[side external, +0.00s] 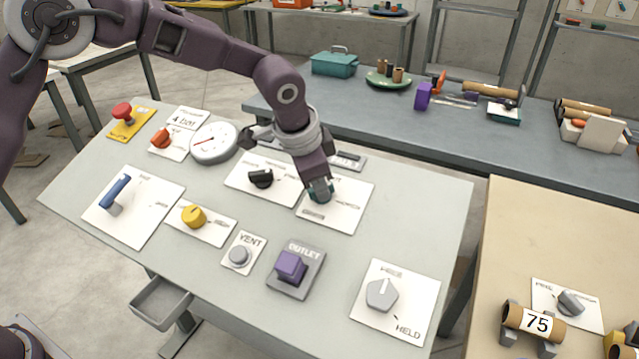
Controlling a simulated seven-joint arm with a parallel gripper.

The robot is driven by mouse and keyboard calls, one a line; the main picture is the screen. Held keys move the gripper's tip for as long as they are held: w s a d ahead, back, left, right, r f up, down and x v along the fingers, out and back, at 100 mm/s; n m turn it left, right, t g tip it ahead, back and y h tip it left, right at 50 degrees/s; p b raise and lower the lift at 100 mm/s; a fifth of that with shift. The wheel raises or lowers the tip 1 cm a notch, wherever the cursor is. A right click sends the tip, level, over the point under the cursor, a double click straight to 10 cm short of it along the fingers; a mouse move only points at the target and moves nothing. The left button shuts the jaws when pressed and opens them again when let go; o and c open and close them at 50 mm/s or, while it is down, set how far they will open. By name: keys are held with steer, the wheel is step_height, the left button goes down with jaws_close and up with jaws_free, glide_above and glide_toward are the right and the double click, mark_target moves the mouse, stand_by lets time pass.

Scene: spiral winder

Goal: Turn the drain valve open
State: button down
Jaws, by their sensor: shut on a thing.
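My gripper (320,190) points down at a white plate (346,218) right of the middle of the grey panel table. It is shut on a small knob on that plate. The fingers and wrist hide most of the knob, so its angle cannot be told. The plate's label is partly covered and too small to read, and I can make out no label reading "drain" anywhere.
Close left is a black knob (261,178); behind it is a round gauge (214,143). Nearer the front are a yellow knob (194,216), the VENT button (240,256), the purple OUTLET block (291,266) and a grey dial (381,294). A blue lever (115,194) stands at left.

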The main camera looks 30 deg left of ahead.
steer(key=m, duration=0.4)
steer(key=shift+m+g, duration=0.3)
steer(key=shift+m, duration=1.9)
steer(key=c, duration=1.4)
jaws_free()
steer(key=v, duration=0.7)
steer(key=shift+a+r, duration=0.1)
steer(key=shift+a, duration=0.05)
